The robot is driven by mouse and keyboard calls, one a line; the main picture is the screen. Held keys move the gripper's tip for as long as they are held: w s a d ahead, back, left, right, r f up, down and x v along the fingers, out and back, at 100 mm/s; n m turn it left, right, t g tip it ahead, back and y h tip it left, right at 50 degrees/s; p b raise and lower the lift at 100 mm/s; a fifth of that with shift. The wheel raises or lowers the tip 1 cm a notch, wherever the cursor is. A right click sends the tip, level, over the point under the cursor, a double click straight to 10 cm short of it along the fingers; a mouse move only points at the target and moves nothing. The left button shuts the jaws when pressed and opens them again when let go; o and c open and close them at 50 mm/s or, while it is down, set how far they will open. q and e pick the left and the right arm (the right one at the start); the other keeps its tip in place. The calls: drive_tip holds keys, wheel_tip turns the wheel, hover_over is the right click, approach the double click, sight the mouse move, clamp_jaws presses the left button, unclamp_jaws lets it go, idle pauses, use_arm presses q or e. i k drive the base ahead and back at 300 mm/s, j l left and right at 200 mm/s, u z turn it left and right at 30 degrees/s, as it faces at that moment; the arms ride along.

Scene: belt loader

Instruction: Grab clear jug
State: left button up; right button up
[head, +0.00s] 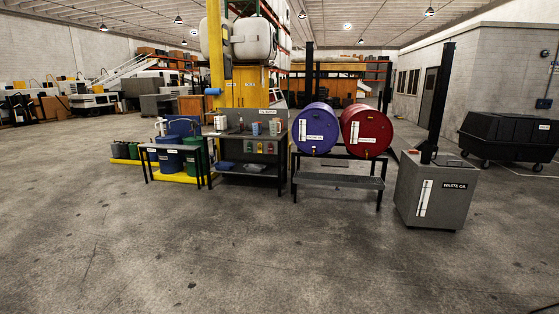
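A dark workbench (248,138) stands near the middle, some way off across the floor. Two small pale containers stand on its right part: a bluish one (255,128) and a whitish-pink one (273,128). More white containers (220,123) stand at its left end. They may be jugs, but they are too small to tell which one is clear. Neither of my grippers is in view.
A purple drum (315,128) and a red drum (367,131) lie on a rack right of the bench. A grey waste oil tank (436,195) stands further right. A low table (170,147) with drums stands left. The foreground floor (230,255) is clear.

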sight(273, 124)
drive_tip(key=i, duration=6.3)
drive_tip(key=i+u, duration=0.1)
drive_tip(key=i, duration=0.9)
drive_tip(key=i+l, duration=0.2)
drive_tip(key=i, duration=0.8)
drive_tip(key=i+j+u, duration=0.05)
